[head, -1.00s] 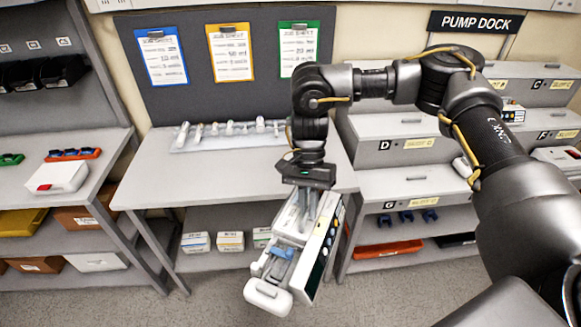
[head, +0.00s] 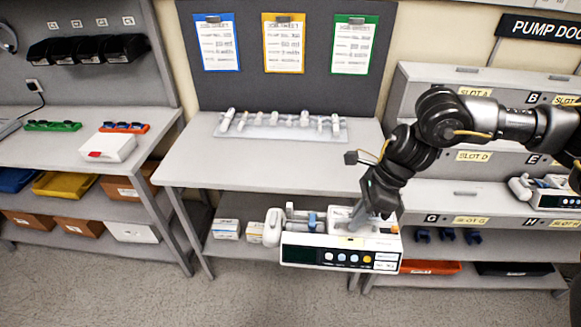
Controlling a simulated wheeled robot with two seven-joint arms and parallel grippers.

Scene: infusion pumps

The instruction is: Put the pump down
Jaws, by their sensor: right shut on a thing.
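A white infusion pump (head: 341,252) with a dark screen and several round buttons on its front hangs level in my right gripper (head: 374,207). The gripper is shut on it from above, and its fingertips are partly hidden against the pump's top. The pump is in front of the table's (head: 255,165) front edge, at its right end, and looks apart from it. Its syringe end points left. My left gripper is not in the head view.
A rack of syringes (head: 284,125) lies along the table's back; the front of the tabletop is clear. The slotted dock shelves (head: 471,158) stand right, holding another pump (head: 552,191). A left bench (head: 60,152) carries a white box (head: 106,147) and coloured clip trays.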

